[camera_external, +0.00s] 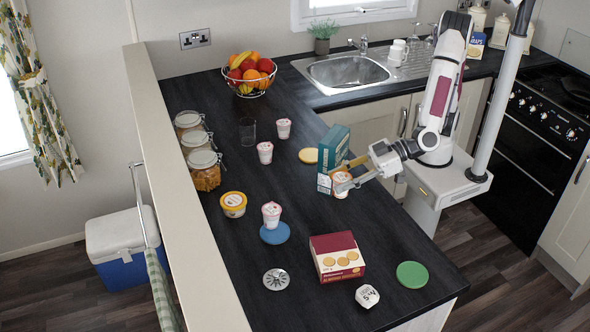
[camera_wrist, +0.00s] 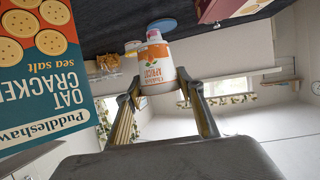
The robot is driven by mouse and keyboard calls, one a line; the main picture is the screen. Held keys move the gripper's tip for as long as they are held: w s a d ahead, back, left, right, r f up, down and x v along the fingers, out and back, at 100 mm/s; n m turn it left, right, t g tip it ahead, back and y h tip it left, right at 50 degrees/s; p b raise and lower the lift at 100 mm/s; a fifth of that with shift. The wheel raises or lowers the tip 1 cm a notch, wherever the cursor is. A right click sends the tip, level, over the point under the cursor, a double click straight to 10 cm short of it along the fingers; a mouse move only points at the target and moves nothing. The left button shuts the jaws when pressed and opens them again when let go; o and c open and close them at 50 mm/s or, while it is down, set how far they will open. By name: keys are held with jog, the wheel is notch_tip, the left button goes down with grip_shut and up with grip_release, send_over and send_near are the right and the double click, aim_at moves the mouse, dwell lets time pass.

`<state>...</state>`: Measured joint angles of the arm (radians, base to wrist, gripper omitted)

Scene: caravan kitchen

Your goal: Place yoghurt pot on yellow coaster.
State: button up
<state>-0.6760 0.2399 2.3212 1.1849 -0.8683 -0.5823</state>
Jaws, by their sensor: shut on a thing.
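The yoghurt pot (camera_wrist: 155,66) is white and orange with an apricot label. My gripper (camera_wrist: 160,92) is shut on it, one finger on each side. In the external view the pot (camera_external: 341,187) shows between the fingers of my gripper (camera_external: 346,183), at the right side of the counter, just in front of the teal cracker box. I cannot tell whether its base touches the counter. The yellow coaster (camera_external: 308,156) lies flat and empty, behind and left of the pot, on the left side of the box. It is not visible in the wrist view.
The teal cracker box (camera_external: 334,150) stands upright between pot and coaster; it fills the wrist view's left (camera_wrist: 40,65). Two pink-white pots (camera_external: 265,152) (camera_external: 284,128) and a glass (camera_external: 247,131) stand left of the coaster. A red box (camera_external: 337,257) and blue coaster (camera_external: 275,234) are nearer the camera.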

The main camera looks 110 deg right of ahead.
jog(key=shift+w+d+r, duration=0.45)
jog(key=shift+w+r, duration=0.05)
jog(key=shift+w, duration=0.15)
jog(key=w+d+r+n+y, duration=0.3)
jog(key=w+d+r, duration=0.7)
jog(key=d+r, duration=0.1)
jog(key=shift+w+d+y, duration=0.15)
jog(key=shift+d+y, duration=0.15)
jog(key=shift+d, duration=0.5)
jog(key=shift+d+r+n+y, duration=0.3)
jog(key=shift+d, duration=0.5)
jog(key=s+d+f+n+g+y, duration=0.1)
jog(key=s+d+f+n+y, duration=0.2)
jog(key=s+d+f, duration=0.2)
jog(key=s+d+f+n+g+y, duration=0.1)
jog(key=s+d+f, duration=0.5)
jog(key=s+d, duration=0.6)
jog(key=shift+s+f+n+y, duration=0.2)
jog(key=shift+s+n+y, duration=0.15)
jog(key=shift+n+y, duration=0.7)
